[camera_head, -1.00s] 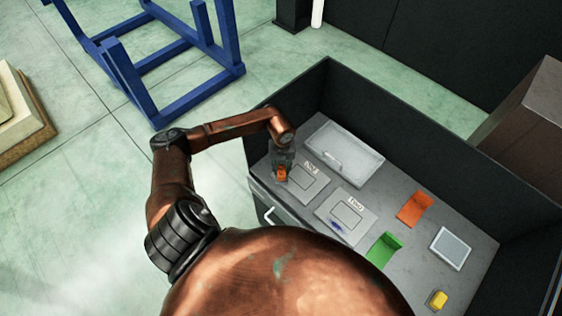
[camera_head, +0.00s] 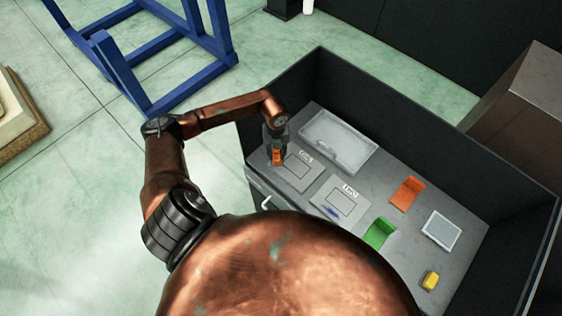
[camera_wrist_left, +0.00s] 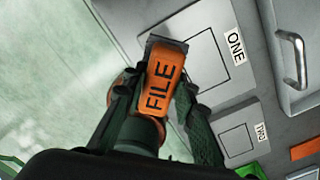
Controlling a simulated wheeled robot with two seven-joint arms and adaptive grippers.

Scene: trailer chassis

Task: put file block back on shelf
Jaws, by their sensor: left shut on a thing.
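The file block (camera_wrist_left: 162,88) is orange with a dark end and carries the word FILE. My left gripper (camera_wrist_left: 155,100) is shut on it, one finger on each side. In the head view the block (camera_head: 277,157) hangs from the left gripper (camera_head: 275,146) at the left end of the grey worktop, beside the plate marked ONE (camera_head: 297,172). I cannot tell the height of the block above the worktop. A plate marked TWO (camera_head: 340,205) lies to the right, with a blue mark on it. No part is clearly identifiable as the shelf. My right gripper is not in view.
An orange holder (camera_head: 407,193), a green holder (camera_head: 380,233), a small pale tray (camera_head: 441,230) and a yellow block (camera_head: 430,281) lie to the right. Dark walls (camera_head: 400,145) border the worktop. A blue frame (camera_head: 160,100) stands behind.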

